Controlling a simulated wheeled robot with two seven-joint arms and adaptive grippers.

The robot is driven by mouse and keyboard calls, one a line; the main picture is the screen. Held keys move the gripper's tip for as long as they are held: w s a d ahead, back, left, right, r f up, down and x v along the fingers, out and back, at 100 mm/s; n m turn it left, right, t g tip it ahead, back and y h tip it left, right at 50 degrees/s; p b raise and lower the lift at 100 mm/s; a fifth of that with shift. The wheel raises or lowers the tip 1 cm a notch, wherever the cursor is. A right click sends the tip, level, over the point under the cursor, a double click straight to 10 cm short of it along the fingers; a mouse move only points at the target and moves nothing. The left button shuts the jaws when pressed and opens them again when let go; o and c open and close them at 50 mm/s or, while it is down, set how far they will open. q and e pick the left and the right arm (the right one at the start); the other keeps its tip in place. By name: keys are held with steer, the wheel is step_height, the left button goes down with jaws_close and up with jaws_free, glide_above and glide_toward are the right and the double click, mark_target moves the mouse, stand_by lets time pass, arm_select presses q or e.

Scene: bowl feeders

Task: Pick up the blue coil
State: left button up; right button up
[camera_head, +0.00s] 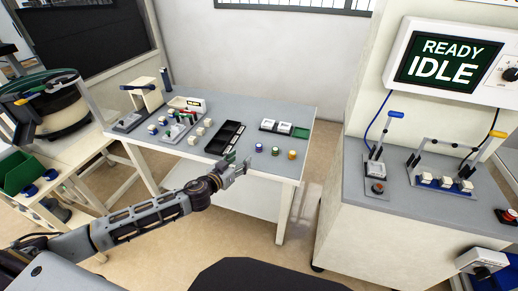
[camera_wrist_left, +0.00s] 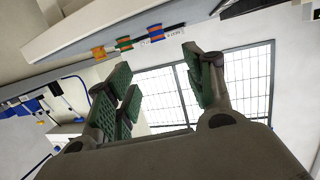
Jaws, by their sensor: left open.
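Three small coils stand in a row near the front right of the grey table. The blue coil (camera_head: 259,148) appears to be the leftmost, with the green coil (camera_head: 275,151) in the middle and the orange coil (camera_head: 292,155) at the right. In the left wrist view the blue coil (camera_wrist_left: 155,32) shows at the top, beyond my fingers. My left gripper (camera_head: 240,163) is open and empty over the table's front edge, left of the coils and apart from them. Its green-padded fingers (camera_wrist_left: 165,85) are spread in the wrist view. My right gripper is not in view.
A black tray (camera_head: 225,138) lies left of the coils. Behind them is a black and green holder (camera_head: 300,131) with white parts. White blocks and fixtures fill the table's left side. A console (camera_head: 425,195) stands right, across a floor gap.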

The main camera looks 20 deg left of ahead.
arm_select(q)
steer(key=shift+w, duration=0.1)
glide_toward(258, 146)
steer(key=shift+w+d+r, duration=0.1)
steer(key=shift+w+d, duration=0.05)
steer(key=shift+w, duration=0.5)
steer(key=shift+w+d+r, duration=0.1)
steer(key=shift+w+d, duration=0.05)
steer(key=shift+w, duration=0.55)
steer(key=shift+w+f, duration=0.15)
steer(key=shift+w, duration=0.15)
steer(key=shift+d, duration=0.1)
steer(key=shift+w+d+f, duration=0.2)
steer(key=shift+w+f, duration=0.1)
steer(key=shift+w, duration=0.35)
steer(key=shift+w+d+f, duration=0.2)
steer(key=shift+w+f, duration=0.15)
steer(key=shift+w, duration=0.35)
steer(key=shift+x, duration=0.8)
steer(key=shift+w+f, duration=0.1)
steer(key=shift+w, duration=0.1)
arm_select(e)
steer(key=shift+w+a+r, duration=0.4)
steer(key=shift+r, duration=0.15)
arm_select(q)
steer(key=shift+c, duration=0.4)
steer(key=c, duration=1)
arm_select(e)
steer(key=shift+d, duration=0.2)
